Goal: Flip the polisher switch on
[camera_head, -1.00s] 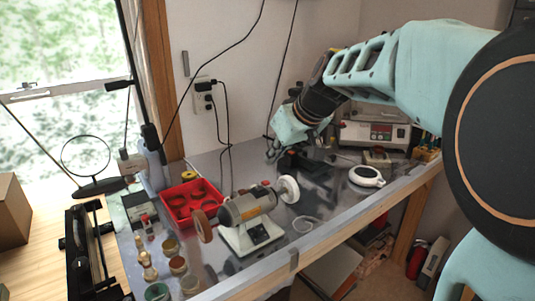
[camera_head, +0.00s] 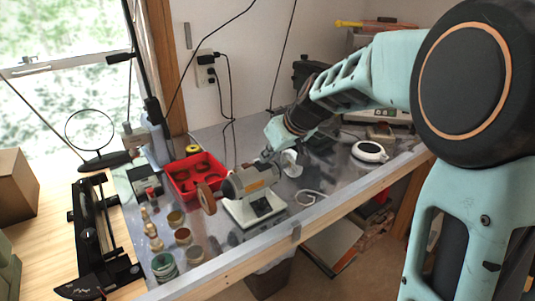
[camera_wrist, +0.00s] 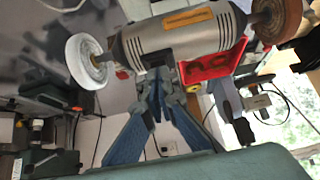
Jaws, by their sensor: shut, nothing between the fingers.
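The polisher (camera_head: 247,182) is a grey motor with an orange label on a pale base. It has a brown wheel (camera_head: 206,198) on the left and a white wheel (camera_head: 291,163) on the right. A dark switch panel (camera_head: 262,206) is on the base's front; its switch position is too small to tell. My gripper (camera_head: 267,153) is shut and empty, close behind the motor by the white wheel. In the wrist view my blue-grey fingers (camera_wrist: 160,74) come together at the motor body (camera_wrist: 178,38); I cannot tell whether they touch. The switch panel does not show in that view.
A red tray (camera_head: 196,178) is behind and left of the polisher. Several small jars (camera_head: 176,217) stand at the bench's left front. A white round device (camera_head: 369,152) sits to the right. A clear ring (camera_head: 307,197) lies near the front edge.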

